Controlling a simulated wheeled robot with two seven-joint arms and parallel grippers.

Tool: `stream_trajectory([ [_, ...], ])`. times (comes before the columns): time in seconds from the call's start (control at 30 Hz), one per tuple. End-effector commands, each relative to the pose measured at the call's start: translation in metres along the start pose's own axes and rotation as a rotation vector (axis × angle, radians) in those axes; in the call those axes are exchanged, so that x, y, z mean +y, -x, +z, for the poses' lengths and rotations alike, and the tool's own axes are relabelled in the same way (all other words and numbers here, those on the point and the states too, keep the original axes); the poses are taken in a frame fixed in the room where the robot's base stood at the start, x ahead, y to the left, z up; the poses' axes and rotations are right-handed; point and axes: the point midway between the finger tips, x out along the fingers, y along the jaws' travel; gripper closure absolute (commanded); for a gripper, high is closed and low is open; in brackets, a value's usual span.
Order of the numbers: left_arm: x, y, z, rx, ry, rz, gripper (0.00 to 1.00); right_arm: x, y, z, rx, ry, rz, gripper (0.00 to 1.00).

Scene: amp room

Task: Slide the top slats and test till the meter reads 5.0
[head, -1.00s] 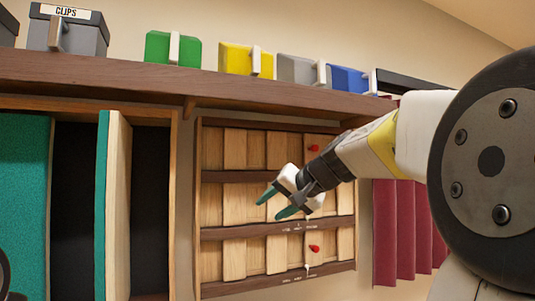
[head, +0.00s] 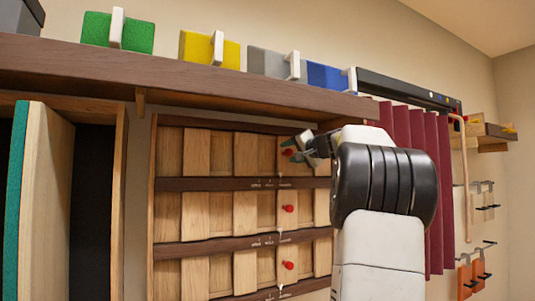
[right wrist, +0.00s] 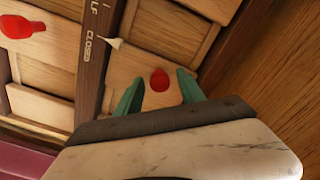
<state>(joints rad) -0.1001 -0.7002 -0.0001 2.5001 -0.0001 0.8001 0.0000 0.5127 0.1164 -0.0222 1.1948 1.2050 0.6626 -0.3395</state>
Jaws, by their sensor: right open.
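A wooden frame (head: 152,215) on the wall holds rows of light wood slats, with a red knob on each row. The top slats (head: 221,152) have a red knob (head: 288,151) at their right part. My right gripper (head: 303,152) is at this knob, open. In the right wrist view, the red knob (right wrist: 160,80) shows between the two green fingertips (right wrist: 161,88), which do not close on it. The strip below carries lettering including "CLOSED" (right wrist: 88,45), with a white pointer (right wrist: 115,43) beside that word. No meter reading can be made out. My left gripper is not in view.
Dark red folds (head: 437,190) hang to the right. A panel (head: 45,200) stands out at left.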

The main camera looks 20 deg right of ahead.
Motion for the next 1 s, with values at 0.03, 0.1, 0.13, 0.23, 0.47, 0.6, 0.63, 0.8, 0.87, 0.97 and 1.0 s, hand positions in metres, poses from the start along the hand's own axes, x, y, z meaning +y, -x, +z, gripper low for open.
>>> stream_trajectory([
  [0.03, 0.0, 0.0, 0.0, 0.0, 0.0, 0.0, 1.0, 0.0006, -0.0051, 0.0004, -0.001, 0.0, 0.001, 0.54],
  [0.1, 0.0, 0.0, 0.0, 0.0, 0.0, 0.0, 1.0, 0.0002, -0.0087, 0.0002, 0.0, 0.001, 0.0, 0.54],
  [0.13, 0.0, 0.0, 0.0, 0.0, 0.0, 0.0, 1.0, -0.0001, -0.0096, 0.0001, 0.0, 0.002, 0.0, 0.54],
  [0.23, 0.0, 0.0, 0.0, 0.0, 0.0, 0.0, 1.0, -0.0004, -0.0108, 0.0002, 0.0, 0.001, 0.0, 0.54],
  [0.47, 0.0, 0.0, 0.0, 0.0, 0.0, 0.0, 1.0, -0.0002, -0.0106, 0.0004, 0.0, 0.001, 0.0, 0.68],
  [0.6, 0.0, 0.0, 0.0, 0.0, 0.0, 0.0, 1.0, -0.0001, -0.0105, 0.0005, 0.0, 0.001, 0.0, 0.95],
  [0.63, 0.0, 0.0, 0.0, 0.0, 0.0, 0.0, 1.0, -0.0002, -0.0105, 0.0005, 0.0, 0.001, 0.0, 1.0],
  [0.8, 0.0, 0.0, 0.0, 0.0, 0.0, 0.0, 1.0, 0.0, -0.0105, 0.0006, 0.0, 0.001, 0.001, 1.0],
  [0.87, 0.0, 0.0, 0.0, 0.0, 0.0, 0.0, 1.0, 0.0, -0.0105, 0.0006, -0.001, 0.001, 0.001, 1.0],
  [0.97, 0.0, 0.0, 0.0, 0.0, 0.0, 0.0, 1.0, 0.0001, -0.0105, 0.0006, -0.001, 0.001, 0.001, 1.0],
  [1.0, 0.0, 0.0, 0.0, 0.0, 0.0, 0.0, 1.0, 0.0002, -0.0105, 0.0006, -0.001, 0.001, 0.001, 1.0],
])
